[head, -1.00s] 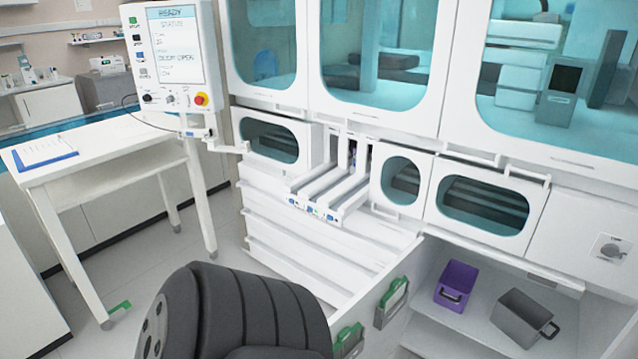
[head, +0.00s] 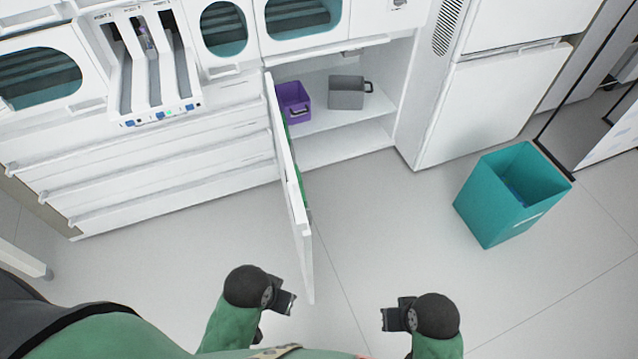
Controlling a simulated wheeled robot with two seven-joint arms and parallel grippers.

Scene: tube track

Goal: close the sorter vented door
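A white cabinet door (head: 289,185) under the sorter stands open, swung out from the cabinet front and seen nearly edge-on. Green holders on its inner side are partly hidden; no vents can be made out on it from here. My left gripper (head: 286,300) is just left of the door's near, lower end in the picture, apparently apart from it. My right gripper (head: 387,318) is to the right of the door, over the floor. Both appear empty; their finger gaps are too small and dark to judge.
The open cabinet holds a purple bin (head: 295,101) and a grey bin (head: 346,93) on its shelf. The sorter's rack of trays (head: 150,75) juts out at upper left. A teal waste bin (head: 490,205) stands on the floor at right. Floor between door and bin is clear.

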